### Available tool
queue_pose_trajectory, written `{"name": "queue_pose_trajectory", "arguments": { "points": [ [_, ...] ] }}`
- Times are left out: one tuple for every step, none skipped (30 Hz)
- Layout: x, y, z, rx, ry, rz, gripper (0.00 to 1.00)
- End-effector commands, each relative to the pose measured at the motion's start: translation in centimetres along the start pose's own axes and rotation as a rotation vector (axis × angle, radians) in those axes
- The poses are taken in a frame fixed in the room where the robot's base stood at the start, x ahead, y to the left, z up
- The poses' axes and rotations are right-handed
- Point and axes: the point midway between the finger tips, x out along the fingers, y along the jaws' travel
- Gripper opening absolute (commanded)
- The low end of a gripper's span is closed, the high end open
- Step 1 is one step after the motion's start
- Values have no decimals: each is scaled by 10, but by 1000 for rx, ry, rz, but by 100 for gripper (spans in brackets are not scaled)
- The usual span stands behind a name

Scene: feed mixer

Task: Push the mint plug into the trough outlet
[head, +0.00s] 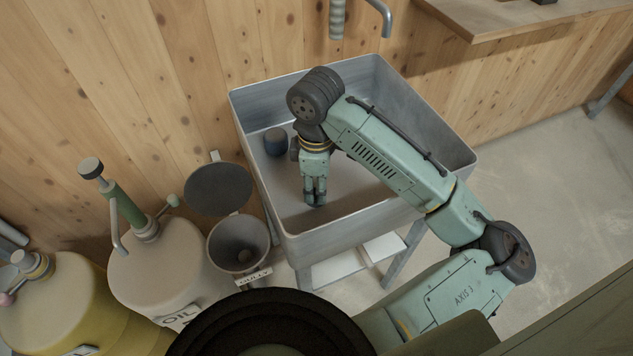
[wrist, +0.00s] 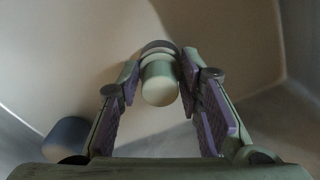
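The mint plug (wrist: 160,84) is a pale, short cylinder between my fingertips in the wrist view. My gripper (head: 315,197) reaches down inside the grey metal trough (head: 345,237), near its front left. In the wrist view its two purple-padded fingers (wrist: 159,78) close in on both sides of the plug and appear to grip it. A dark curved rim (wrist: 158,46), possibly the outlet, shows just past the plug; the plug hides the rest. I cannot tell whether the plug touches it. In the head view my gripper and arm hide the plug and the outlet.
A blue-grey cylinder (head: 275,141) stands in the trough's back left corner; a similar one shows at left in the wrist view (wrist: 67,139). A tap (head: 379,12) hangs above the back wall. A funnel (head: 238,243) and oil can (head: 165,265) stand left of the trough.

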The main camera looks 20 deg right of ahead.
Motion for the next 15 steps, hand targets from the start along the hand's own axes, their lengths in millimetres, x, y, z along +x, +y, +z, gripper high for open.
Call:
{"name": "queue_pose_trajectory", "arguments": {
  "points": [
    [0,0,0,0,0,-1,36],
    [0,0,0,0,0,-1,38],
    [0,0,0,0,0,-1,41],
    [0,0,0,0,0,-1,43],
    [0,0,0,0,0,-1,45],
    [0,0,0,0,0,-1,47],
    [0,0,0,0,0,-1,49],
    [0,0,0,0,0,-1,51],
    [0,0,0,0,0,-1,54],
    [0,0,0,0,0,-1,56],
    [0,0,0,0,0,-1,56],
    [0,0,0,0,0,-1,56],
    [0,0,0,0,0,-1,56],
    [0,0,0,0,0,-1,56],
    [0,0,0,0,0,-1,56]
  ]
}}
